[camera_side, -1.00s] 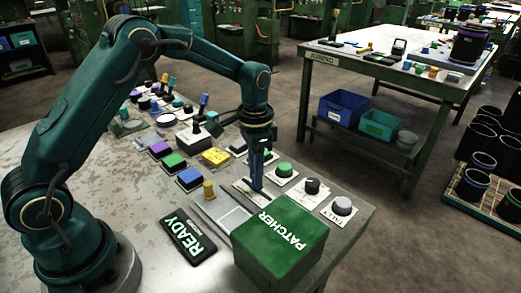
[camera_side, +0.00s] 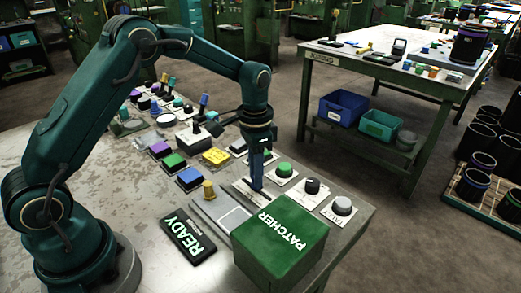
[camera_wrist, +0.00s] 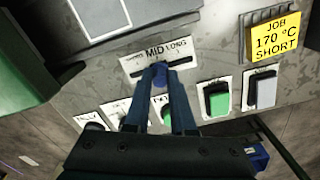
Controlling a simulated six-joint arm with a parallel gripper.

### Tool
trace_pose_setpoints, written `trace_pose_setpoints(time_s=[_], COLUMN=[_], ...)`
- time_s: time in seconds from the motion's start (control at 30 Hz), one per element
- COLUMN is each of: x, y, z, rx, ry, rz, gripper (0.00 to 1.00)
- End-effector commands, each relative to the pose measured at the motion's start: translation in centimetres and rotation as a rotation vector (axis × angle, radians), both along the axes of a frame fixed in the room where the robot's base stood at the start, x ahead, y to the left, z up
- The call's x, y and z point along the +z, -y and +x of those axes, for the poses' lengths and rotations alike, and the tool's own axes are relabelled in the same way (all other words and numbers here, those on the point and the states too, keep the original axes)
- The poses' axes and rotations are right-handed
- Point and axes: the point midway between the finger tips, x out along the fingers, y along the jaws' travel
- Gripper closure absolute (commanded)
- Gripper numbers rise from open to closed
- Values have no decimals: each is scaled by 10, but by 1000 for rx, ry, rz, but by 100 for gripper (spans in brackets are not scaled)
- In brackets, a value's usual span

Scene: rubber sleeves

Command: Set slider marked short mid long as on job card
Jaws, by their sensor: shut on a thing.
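The slider plate (camera_wrist: 132,64), marked SHORT, MID and LONG, has a dark slot. Its blue knob (camera_wrist: 159,75) stands near the middle of the slot, by the MID mark. My gripper (camera_wrist: 161,78) is shut on the knob, with one finger on each side of it. In the side view my gripper (camera_side: 257,188) points down at the slider plate (camera_side: 241,190), and the fingers hide the knob. The yellow job card (camera_wrist: 276,38) reads JOB 170 °C SHORT. It also lies on the bench in the side view (camera_side: 215,156).
A green PATCHER box (camera_side: 281,240) and a black READY sign (camera_side: 188,236) stand close in front. A green button (camera_side: 285,169), a black knob (camera_side: 312,186) and a grey knob (camera_side: 342,205) line the right edge. Several buttons and levers fill the bench behind.

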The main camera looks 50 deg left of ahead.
Motion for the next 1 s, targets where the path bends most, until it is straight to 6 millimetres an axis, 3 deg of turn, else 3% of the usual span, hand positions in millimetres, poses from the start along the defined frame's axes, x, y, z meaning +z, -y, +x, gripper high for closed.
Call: trace_pose_setpoints(time_s=[0.3,0.57,0.83,0.87,0.9,0.93,1.0], x=[1,2,2,2,2,1,1], y=[2,33,36,37,37,37,36], z=[0,0,0,0,1,1,1], rx=[0,-4,0,0,-1,-1,-1], ry=[0,0,2,1,1,2,2], rz=[-1,0,-4,-5,-5,-4,-3], gripper=[100,100,100,69,54,47,47])
